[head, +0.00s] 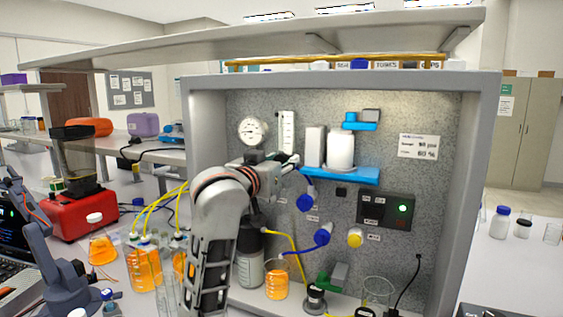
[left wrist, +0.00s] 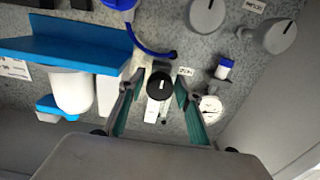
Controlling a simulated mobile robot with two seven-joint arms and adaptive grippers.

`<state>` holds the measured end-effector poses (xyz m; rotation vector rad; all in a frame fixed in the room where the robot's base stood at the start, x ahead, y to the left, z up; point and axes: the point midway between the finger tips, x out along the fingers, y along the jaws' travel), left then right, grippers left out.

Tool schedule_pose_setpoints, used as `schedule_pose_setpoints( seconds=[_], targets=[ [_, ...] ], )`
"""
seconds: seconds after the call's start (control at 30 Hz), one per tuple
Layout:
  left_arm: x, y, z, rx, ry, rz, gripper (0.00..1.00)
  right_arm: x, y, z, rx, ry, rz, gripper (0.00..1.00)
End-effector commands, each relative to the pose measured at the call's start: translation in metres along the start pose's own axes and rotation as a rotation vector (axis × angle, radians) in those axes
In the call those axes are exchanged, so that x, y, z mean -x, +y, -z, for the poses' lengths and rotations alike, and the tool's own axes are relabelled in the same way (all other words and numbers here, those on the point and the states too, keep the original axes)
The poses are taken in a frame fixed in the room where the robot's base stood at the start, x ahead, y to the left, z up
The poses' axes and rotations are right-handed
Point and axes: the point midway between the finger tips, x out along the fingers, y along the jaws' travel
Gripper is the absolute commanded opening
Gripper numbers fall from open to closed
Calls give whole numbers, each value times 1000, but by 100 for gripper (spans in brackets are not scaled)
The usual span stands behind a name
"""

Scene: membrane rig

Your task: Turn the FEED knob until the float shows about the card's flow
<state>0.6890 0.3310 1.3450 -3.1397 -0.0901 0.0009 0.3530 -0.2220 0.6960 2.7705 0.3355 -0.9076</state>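The flow meter (head: 288,132) is an upright white scale tube on the speckled panel; its float is too small to make out. A round black knob with a white mark (left wrist: 160,84) sits at the flow meter's base in the left wrist view. I take it for the FEED knob, but its label is unreadable. My left gripper (head: 293,161) is open, with its fingertips (left wrist: 159,78) on either side of this knob; contact cannot be told. It hides the knob in the head view. The card (head: 418,146) hangs upper right, its print too small to read surely. My right gripper is out of view.
A round gauge (head: 253,131) is left of the flow meter. A blue shelf (head: 350,175) with a white canister (head: 340,149) stands out close on the right.

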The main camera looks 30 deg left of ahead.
Motion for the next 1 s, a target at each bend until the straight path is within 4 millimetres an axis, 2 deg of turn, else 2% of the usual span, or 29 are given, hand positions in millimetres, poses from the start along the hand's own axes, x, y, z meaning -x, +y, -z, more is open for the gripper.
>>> schedule_pose_setpoints(
  seconds=[0.03, 0.1, 0.57, 1.0],
  targets=[
    [0, 0, 0, 0, 0, 0, 16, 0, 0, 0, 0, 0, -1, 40],
    [0, 0, 0, 0, 0, 0, 4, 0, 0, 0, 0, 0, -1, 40],
    [0, 0, 0, -79, 0, 1, 4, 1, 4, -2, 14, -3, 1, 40],
    [0, -1, 1, -445, 1, 1, 4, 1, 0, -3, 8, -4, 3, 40]
  ],
)
